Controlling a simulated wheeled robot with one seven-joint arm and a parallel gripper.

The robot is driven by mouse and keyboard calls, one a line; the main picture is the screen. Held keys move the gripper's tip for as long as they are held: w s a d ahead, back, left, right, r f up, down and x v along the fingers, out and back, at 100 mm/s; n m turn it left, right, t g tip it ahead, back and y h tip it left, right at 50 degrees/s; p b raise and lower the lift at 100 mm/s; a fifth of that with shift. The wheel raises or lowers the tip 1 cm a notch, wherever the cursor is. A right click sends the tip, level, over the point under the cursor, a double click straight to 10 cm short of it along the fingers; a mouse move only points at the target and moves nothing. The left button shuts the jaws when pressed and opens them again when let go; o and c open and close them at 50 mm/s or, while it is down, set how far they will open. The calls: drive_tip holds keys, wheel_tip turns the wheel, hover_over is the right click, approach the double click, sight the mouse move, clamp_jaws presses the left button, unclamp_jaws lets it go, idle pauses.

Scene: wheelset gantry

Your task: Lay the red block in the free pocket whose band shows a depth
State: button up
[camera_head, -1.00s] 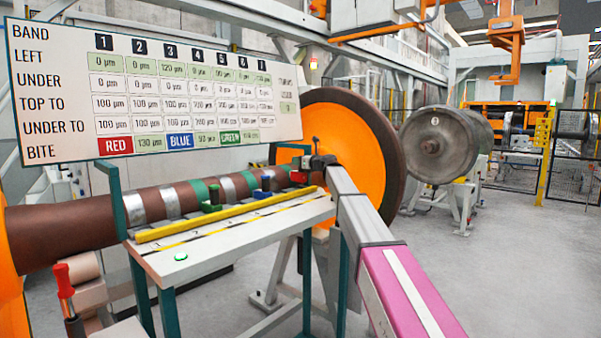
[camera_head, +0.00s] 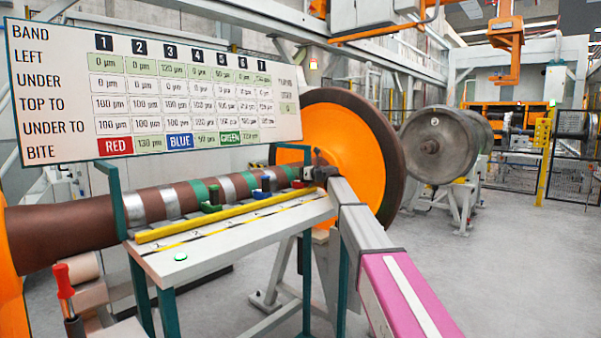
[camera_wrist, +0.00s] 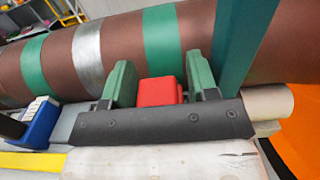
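The red block (camera_wrist: 160,92) shows between the two green fingers of my gripper (camera_wrist: 161,85) in the wrist view, close against them. It is in front of the rightmost green band (camera_wrist: 163,38) of the brown axle. In the head view my gripper (camera_head: 312,178) is low at the right end of the white table (camera_head: 195,262), with a sliver of red at its tip. The pocket under the block is hidden, so I cannot tell whether it rests there. A blue block (camera_head: 265,186) and a green block (camera_head: 211,200) stand further left along the rack.
A board (camera_head: 150,90) above lists bands 1 to 7; the "left" row shows 120 µm under 3 and blurred values further right. A yellow rail (camera_head: 225,216) fronts the blocks. A teal post (camera_wrist: 238,45) stands close right of my gripper. An orange wheel (camera_head: 335,140) stands behind.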

drive_tip(key=shift+r, duration=0.1)
drive_tip(key=v, duration=1.1)
drive_tip(key=shift+s+d, duration=0.1)
drive_tip(key=shift+s, duration=0.1)
drive_tip(key=shift+s+d, duration=0.15)
drive_tip(key=shift+d, duration=0.1)
drive_tip(key=shift+d, duration=0.1)
